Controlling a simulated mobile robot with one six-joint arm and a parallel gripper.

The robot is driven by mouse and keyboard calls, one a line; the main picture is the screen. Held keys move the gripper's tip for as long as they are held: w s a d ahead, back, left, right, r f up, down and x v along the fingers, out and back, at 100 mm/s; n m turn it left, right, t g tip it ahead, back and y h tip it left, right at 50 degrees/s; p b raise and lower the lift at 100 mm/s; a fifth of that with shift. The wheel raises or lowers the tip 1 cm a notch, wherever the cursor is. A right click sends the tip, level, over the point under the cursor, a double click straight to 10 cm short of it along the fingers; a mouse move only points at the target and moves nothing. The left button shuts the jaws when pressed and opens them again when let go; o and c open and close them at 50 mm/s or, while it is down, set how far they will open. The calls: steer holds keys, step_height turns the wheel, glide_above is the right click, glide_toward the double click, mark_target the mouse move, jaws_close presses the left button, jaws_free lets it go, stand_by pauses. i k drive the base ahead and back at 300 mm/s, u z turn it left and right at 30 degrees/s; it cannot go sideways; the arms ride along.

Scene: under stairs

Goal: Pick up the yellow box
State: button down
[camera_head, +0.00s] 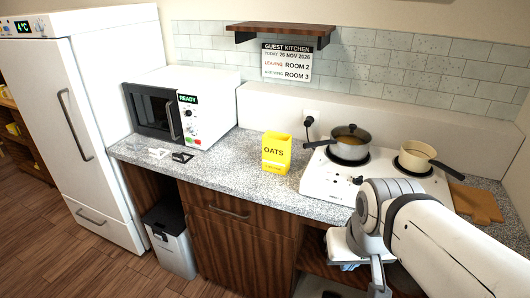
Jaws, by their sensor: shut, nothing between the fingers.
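The yellow box (276,153) is a carton with dark "OATS" lettering. It stands upright on the speckled grey counter, left of the white hob, and nothing hides its front. My arm comes in from the lower right, in front of the hob. My gripper (379,289) seems to be the narrow grey end hanging low below the wrist, right of the box and below counter height, well apart from it. It is shut and holds nothing; its fingertips are small and hard to make out.
The hob (333,178) carries a lidded grey pot (349,148) and a cream pan (414,158). A microwave (181,107) stands left on the counter (235,178), with two small flat pieces before it. A wooden board (476,203) lies right. A bin (172,245) stands below.

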mark_target(276, 147)
steer(key=u, duration=0.2)
steer(key=i, duration=0.95)
steer(key=z, duration=2.35)
steer(key=k, duration=1.2)
steer(key=u, duration=0.6)
